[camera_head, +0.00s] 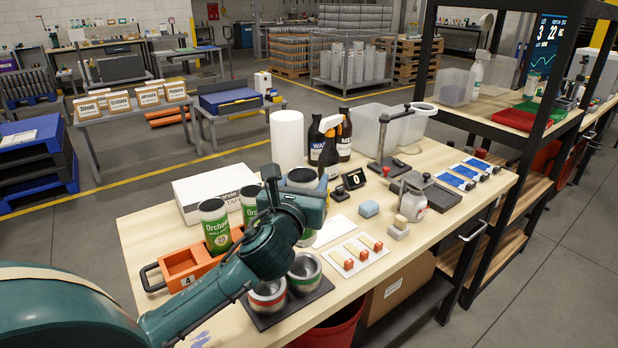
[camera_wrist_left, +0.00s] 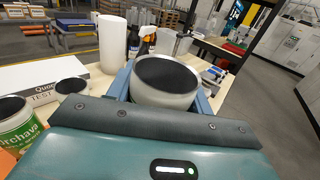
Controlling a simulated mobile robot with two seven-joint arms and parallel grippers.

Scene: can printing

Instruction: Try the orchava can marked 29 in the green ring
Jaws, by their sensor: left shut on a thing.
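My left gripper (camera_head: 298,190) is shut on a can (camera_head: 302,176), held upright above the worktable. In the left wrist view the held can (camera_wrist_left: 165,82) has a dark top and a pale side between the blue fingers; its label and number are hidden. A green-and-white Orchava can (camera_head: 214,226) stands in the orange crate, with a second one (camera_head: 249,203) behind it; I cannot read their numbers surely. The green ring (camera_head: 306,272) is a metal cup with a green band, below the gripper, beside a red-banded cup (camera_head: 267,298). My right gripper is not in view.
The orange crate (camera_head: 184,260) is left of the arm. A white box (camera_head: 215,186), paper roll (camera_head: 287,138) and dark bottles (camera_head: 345,134) stand behind.

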